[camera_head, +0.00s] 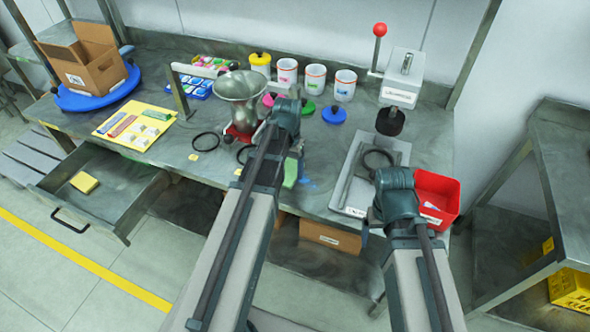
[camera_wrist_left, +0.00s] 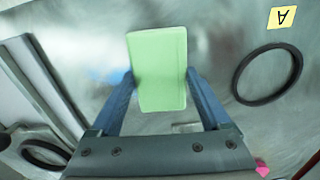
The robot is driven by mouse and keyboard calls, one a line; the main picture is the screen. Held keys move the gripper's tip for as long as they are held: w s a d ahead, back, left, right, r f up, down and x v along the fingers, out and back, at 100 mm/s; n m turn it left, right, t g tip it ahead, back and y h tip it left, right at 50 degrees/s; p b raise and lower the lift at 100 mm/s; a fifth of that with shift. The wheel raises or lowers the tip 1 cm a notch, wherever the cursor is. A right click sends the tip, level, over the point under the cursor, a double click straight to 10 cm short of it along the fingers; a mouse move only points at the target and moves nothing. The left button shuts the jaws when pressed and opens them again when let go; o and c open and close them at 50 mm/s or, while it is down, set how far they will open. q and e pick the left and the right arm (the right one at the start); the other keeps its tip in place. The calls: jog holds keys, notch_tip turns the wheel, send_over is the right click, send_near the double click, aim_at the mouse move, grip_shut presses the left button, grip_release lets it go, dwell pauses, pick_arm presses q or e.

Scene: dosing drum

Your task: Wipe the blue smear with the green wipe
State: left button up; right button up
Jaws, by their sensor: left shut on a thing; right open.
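The green wipe (camera_head: 291,172) is held in my left gripper (camera_wrist_left: 160,76), which is shut on it; in the wrist view the wipe (camera_wrist_left: 158,68) sits between the two blue fingers. The blue smear (camera_head: 308,183) is a faint patch on the metal bench, just right of the wipe in the head view. In the wrist view the smear (camera_wrist_left: 106,75) shows left of the wipe, partly hidden by it and a finger. I cannot tell whether the wipe touches the bench. My right gripper (camera_head: 374,225) is open near the bench's front edge, its fingers mostly hidden.
A metal funnel (camera_head: 240,88) stands left of my left gripper. A black ring (camera_head: 205,142) lies left of it. A grey tray (camera_head: 352,203) and a red bin (camera_head: 437,190) are to the right. An open drawer (camera_head: 100,190) juts out at the left.

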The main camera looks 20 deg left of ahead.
aim_at(310, 181)
pick_arm(q)
jog(key=shift+a, duration=0.5)
jog(key=shift+f, duration=0.1)
jog(key=shift+d, duration=0.15)
jog(key=shift+d, duration=1.8)
jog(key=shift+d, duration=0.1)
jog(key=shift+s+d, duration=0.15)
jog(key=shift+d, duration=1.7)
jog(key=shift+d, duration=0.1)
